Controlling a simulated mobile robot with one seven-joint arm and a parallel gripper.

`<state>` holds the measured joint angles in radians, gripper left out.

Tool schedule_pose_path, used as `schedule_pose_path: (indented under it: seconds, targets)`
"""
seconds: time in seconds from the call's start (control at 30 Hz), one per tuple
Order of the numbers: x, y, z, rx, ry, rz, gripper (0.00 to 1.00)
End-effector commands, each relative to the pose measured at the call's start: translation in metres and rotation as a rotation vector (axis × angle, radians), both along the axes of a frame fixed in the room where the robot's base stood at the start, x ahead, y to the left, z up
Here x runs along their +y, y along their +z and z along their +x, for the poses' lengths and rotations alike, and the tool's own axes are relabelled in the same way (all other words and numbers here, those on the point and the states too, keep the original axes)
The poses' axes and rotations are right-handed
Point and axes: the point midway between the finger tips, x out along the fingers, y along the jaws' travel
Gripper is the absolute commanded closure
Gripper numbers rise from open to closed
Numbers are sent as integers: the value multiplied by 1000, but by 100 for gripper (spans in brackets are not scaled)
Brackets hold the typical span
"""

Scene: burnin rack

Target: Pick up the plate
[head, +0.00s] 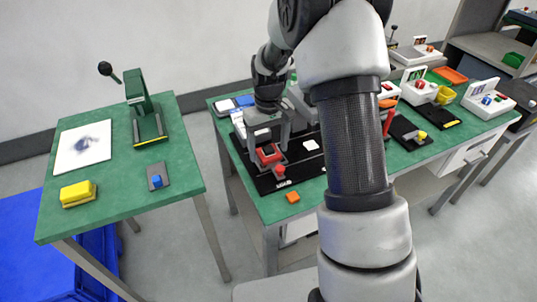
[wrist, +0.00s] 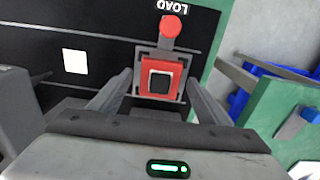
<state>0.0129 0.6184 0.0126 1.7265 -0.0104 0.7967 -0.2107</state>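A red square plate with a black square centre (wrist: 160,78) sits on a grey holder on the black board, close to the word LOAD. It also shows in the head view (head: 268,155) on the near left of the middle table. A round red knob (wrist: 171,25) is beside it, near the board's edge. My gripper (wrist: 157,90) is open, with one finger on each side of the red plate. I cannot tell whether the fingers touch it. In the head view my gripper (head: 268,138) is above the plate and partly hides it.
A white square (wrist: 75,61) lies on the black board beside the holder. An orange block (head: 292,197) is near the table's front edge. The left table (head: 120,190) carries a green press (head: 146,108), a white sheet (head: 82,147) and a yellow block (head: 77,194).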

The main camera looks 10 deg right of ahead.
Motion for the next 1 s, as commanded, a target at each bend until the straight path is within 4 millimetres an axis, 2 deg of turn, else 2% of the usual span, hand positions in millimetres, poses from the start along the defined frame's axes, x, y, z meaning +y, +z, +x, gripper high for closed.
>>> schedule_pose_path:
  seconds: [0.03, 0.2, 0.27, 0.47, 0.57, 1.0]
  targets:
    - [0, 0, 0, 0, 0, 0, 38]
    - [0, 0, 0, 0, 0, 0, 67]
    - [0, 0, 0, 0, 0, 0, 74]
    - [0, 1, 0, -1, 0, 0, 74]
    - [0, 8, 1, -3, 0, 1, 74]
    - [0, 87, 1, -3, 0, 1, 74]
